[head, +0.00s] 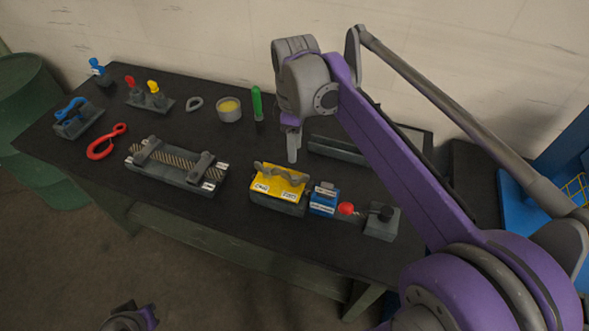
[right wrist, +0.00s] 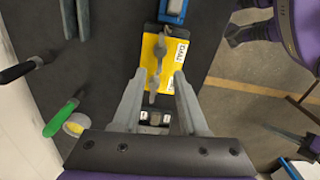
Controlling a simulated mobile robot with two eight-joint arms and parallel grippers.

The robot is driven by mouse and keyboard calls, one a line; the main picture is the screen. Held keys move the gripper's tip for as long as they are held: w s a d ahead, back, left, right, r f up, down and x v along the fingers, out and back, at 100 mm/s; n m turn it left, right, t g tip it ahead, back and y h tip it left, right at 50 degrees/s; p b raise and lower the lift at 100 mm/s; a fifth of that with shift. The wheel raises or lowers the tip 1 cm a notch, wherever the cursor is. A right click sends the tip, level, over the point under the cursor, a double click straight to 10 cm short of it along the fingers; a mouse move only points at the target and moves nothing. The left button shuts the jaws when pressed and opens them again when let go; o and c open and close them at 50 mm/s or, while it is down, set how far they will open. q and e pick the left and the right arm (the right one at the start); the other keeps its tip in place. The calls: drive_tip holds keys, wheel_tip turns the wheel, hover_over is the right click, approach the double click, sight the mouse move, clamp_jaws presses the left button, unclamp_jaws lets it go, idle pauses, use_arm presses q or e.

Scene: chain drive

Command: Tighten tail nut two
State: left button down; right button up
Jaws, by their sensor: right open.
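The grey chain fixture (head: 190,180) lies front left of the table's middle, with the chain (head: 172,158) across it and pale pieces at both ends. Its near end (right wrist: 155,118) shows between my right fingers in the right wrist view. I cannot tell tail nut two apart. A yellow block (head: 263,181) with white labels carries a wavy grey tool (head: 285,173); the block also shows in the right wrist view (right wrist: 173,63). My right gripper (head: 292,150) is open and empty above the table behind the yellow block. My left gripper (head: 130,318) is barely in view, off the table; its jaws are unclear.
A blue block (head: 324,200), red knob (head: 346,208) and grey box (head: 382,224) stand right of the yellow block. The left front table is clear.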

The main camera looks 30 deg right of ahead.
sight(295, 173)
wheel_tip(295, 173, down, 11)
drive_tip(key=shift+r+b, duration=0.1)
drive_tip(key=shift+b, duration=0.2)
clamp_jaws()
idle(0.3)
